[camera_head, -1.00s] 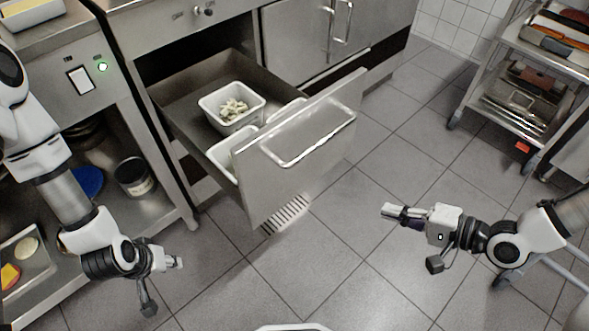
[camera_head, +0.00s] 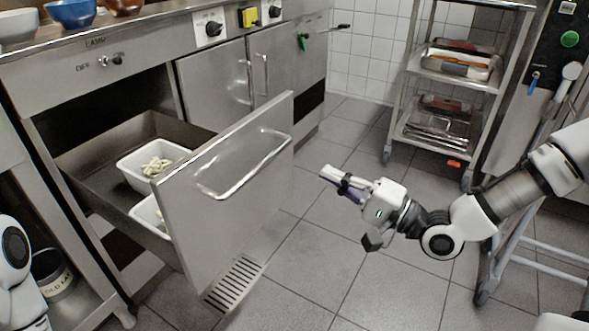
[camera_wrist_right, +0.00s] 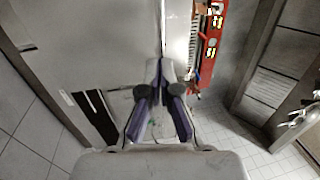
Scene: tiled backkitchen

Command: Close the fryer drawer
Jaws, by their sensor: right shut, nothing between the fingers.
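The fryer drawer (camera_head: 225,190) is pulled well out of the steel counter in the head view. Its flat steel front carries a bar handle (camera_head: 245,178). Inside the drawer stand white containers; one (camera_head: 150,166) holds pale pieces of food. My right gripper (camera_head: 331,174) is shut and empty, to the right of the drawer front and apart from it. The right wrist view shows its closed fingers (camera_wrist_right: 165,95). Of my left arm, only a white link shows at the lower left; its gripper is out of view.
A steel rack (camera_head: 440,100) with trays stands at the back right. Closed cabinet doors (camera_head: 240,78) adjoin the drawer. A floor grate (camera_head: 235,284) lies below the drawer front. Tiled floor (camera_head: 330,260) is clear between the drawer and my right arm.

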